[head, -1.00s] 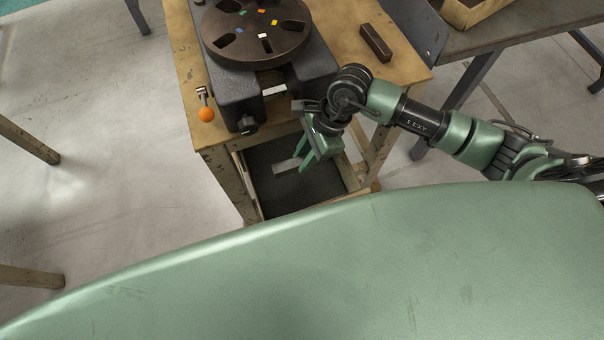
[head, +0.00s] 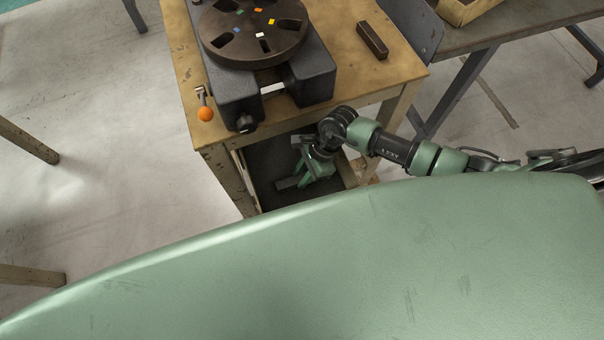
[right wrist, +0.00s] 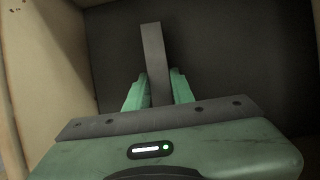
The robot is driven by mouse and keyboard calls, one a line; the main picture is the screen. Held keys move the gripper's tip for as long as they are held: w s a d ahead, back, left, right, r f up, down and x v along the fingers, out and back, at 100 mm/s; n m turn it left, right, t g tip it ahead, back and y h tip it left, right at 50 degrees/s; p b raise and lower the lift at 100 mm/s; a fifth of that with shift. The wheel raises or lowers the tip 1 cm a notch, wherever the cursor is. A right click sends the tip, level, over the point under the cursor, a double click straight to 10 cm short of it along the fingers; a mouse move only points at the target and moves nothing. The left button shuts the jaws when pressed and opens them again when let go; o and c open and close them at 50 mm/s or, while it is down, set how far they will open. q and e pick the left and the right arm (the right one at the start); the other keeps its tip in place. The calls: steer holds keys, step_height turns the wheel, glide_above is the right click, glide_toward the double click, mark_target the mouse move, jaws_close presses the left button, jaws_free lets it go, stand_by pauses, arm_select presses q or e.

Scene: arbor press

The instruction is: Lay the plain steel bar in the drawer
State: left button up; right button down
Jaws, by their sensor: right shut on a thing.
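The plain steel bar (right wrist: 154,55) is a flat grey strip in the right wrist view, pinched between the two green fingers of my right gripper (right wrist: 157,88). In the head view the bar (head: 287,184) sticks out to the left of my right gripper (head: 305,178). The gripper is shut on it, inside the outline of the open drawer (head: 262,163) under the table top. The drawer has a dark floor and pale walls. Whether the bar touches the floor, I cannot tell. My left gripper is in neither view.
The wooden table (head: 345,68) carries the press base (head: 306,77) with a dark slotted disc (head: 250,46) above the drawer. A lever with an orange knob (head: 205,114) is at its left. A dark block (head: 372,41) lies on the right. The drawer's pale wall (right wrist: 50,70) is close on the left.

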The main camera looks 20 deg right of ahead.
steer(key=c, duration=1.2)
jaws_free()
steer(key=shift+f, duration=0.1)
steer(key=b+v, duration=0.1)
steer(key=v, duration=1.1)
